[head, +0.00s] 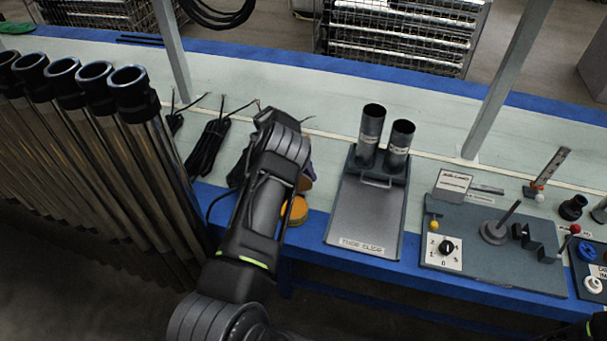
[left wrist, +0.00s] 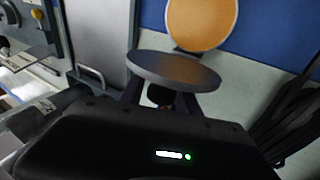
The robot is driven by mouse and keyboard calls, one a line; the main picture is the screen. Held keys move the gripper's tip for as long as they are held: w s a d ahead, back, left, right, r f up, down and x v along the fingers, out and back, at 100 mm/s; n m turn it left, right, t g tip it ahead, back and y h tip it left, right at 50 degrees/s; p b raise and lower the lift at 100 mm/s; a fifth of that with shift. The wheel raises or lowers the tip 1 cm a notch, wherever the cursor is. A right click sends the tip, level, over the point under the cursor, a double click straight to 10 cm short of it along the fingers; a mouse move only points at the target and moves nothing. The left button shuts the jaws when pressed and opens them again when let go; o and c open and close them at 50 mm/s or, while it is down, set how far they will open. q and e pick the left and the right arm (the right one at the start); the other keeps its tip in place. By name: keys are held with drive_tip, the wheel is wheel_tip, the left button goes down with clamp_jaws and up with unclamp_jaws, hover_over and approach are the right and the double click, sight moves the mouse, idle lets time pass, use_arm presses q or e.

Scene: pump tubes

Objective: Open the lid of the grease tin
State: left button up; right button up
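The grease tin (head: 296,211) shows as an orange disc at the table's front edge, partly hidden by my left arm in the head view. In the left wrist view its orange round face (left wrist: 203,20) lies uncovered. The grey round lid (left wrist: 172,72) stands tilted beside it, with a dark joint between them and an orange sheen on the lid. My left gripper (left wrist: 166,98) is at the lid, its two fingers apart on either side of a dark knob-like part. The fingertips are hidden behind the lid, so its grip is unclear. My right gripper is not in view.
A grey tray (head: 365,222) with two upright short tubes stands right of my arm. A control panel (head: 490,250) is further right. Long metal tubes (head: 130,150) stand at the left. Black cable bundles (head: 208,143) lie behind my arm.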

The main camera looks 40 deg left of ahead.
use_arm(q)
drive_tip(key=shift+o, duration=0.8)
drive_tip(key=shift+r, duration=0.1)
drive_tip(key=b+v, duration=0.1)
drive_tip(key=v, duration=0.6)
drive_tip(key=shift+s+a+r, duration=0.15)
drive_tip(key=shift+s+r, duration=0.05)
drive_tip(key=shift+r, duration=0.1)
